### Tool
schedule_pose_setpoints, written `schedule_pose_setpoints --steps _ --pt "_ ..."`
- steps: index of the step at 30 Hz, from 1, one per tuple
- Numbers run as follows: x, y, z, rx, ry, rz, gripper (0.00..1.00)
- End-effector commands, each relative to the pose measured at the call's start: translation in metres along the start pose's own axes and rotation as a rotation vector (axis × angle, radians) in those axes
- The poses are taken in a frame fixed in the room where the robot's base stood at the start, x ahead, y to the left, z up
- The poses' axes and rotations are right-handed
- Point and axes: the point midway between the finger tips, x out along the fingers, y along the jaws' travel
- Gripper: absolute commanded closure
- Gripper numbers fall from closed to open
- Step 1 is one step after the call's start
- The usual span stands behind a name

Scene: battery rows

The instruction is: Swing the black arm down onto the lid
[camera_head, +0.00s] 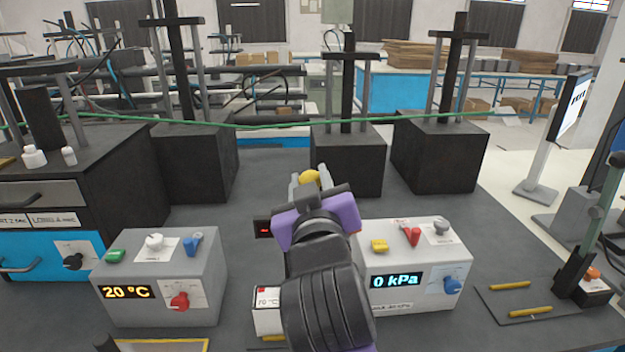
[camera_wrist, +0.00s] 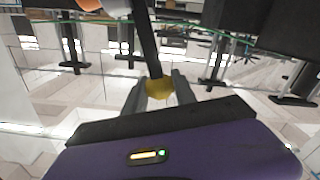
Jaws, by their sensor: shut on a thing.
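My gripper (camera_head: 309,186) is in the middle of the head view, above the grey bench and between two grey boxes. It is shut on a yellow knob (camera_head: 310,176), which shows between its fingertips. In the wrist view the knob (camera_wrist: 158,88) sits between the two grey fingers, at the end of a black arm (camera_wrist: 145,42). This arm runs up out of the top of the wrist view. In the head view my wrist hides most of what lies behind it, and I cannot make out the black arm there. I cannot identify the lid in either view.
A grey box reading 20 °C (camera_head: 163,278) stands left of my arm, and one reading 0 kPa (camera_head: 419,267) stands close on its right. A small white box (camera_head: 267,311) is partly hidden by my arm. A dark plate with yellow bars (camera_head: 522,304) lies at the right.

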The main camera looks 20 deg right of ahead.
Motion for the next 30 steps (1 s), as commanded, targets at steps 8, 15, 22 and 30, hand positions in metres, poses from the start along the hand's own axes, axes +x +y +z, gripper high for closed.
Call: schedule_pose_setpoints --steps 8,15,22,30 --pt "0.000 -0.022 0.002 -0.084 -0.002 -0.003 1.00" --pt "0.000 -0.049 0.006 -0.201 -0.002 -0.002 1.00" --pt "0.000 -0.076 0.013 -0.316 -0.001 -0.003 1.00" --pt "0.000 -0.106 0.026 -0.450 -0.002 -0.003 1.00"
